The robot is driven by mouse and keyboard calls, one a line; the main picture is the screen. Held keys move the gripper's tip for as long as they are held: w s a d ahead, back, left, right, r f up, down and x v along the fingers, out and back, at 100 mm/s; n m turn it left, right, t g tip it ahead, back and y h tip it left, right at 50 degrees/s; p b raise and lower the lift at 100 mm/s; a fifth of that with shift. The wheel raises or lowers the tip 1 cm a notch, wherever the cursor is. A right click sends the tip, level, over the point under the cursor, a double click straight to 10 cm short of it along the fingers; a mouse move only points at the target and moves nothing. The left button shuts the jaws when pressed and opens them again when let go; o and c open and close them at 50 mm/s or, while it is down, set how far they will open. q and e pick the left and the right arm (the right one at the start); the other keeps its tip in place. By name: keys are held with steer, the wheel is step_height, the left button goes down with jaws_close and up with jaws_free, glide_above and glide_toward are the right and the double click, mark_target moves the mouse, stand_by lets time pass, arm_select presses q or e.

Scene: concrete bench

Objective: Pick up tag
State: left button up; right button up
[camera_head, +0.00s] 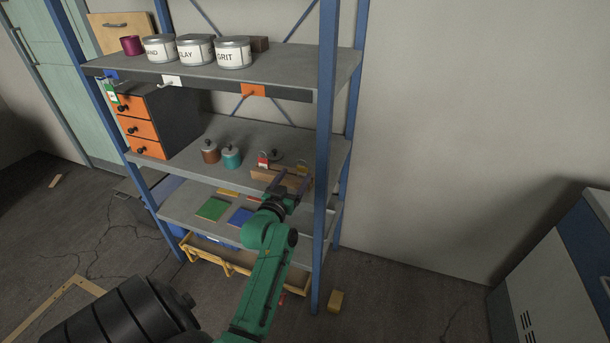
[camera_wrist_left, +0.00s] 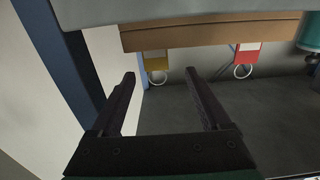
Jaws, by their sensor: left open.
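A red tag (camera_head: 263,161) and a yellow tag (camera_head: 302,169) are at a wooden block (camera_head: 266,174) on the middle shelf. In the left wrist view the red tag (camera_wrist_left: 246,54) and the yellow tag (camera_wrist_left: 156,60) show with metal rings, beside the wooden block (camera_wrist_left: 210,32). My left gripper (camera_head: 291,183) is open in front of the block's right part. In the wrist view its fingertips (camera_wrist_left: 161,74) are apart, with the yellow tag beyond them and nothing visibly held. My right gripper is not in view.
Blue shelf posts (camera_head: 325,150) stand close right of my left gripper. Brown (camera_head: 210,152) and teal (camera_head: 232,157) jars stand left of the block. The upper shelf (camera_head: 290,75) holds several tins. Green (camera_head: 212,209) and blue (camera_head: 240,216) flat pieces lie below.

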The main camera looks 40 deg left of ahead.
mark_target(302, 169)
arm_select(q)
steer(key=x, duration=0.5)
steer(key=shift+w+d+f, duration=0.15)
steer(key=shift+w+f, duration=0.1)
steer(key=shift+w, duration=0.05)
steer(key=shift+s+r, duration=0.1)
steer(key=c, duration=0.4)
jaws_close()
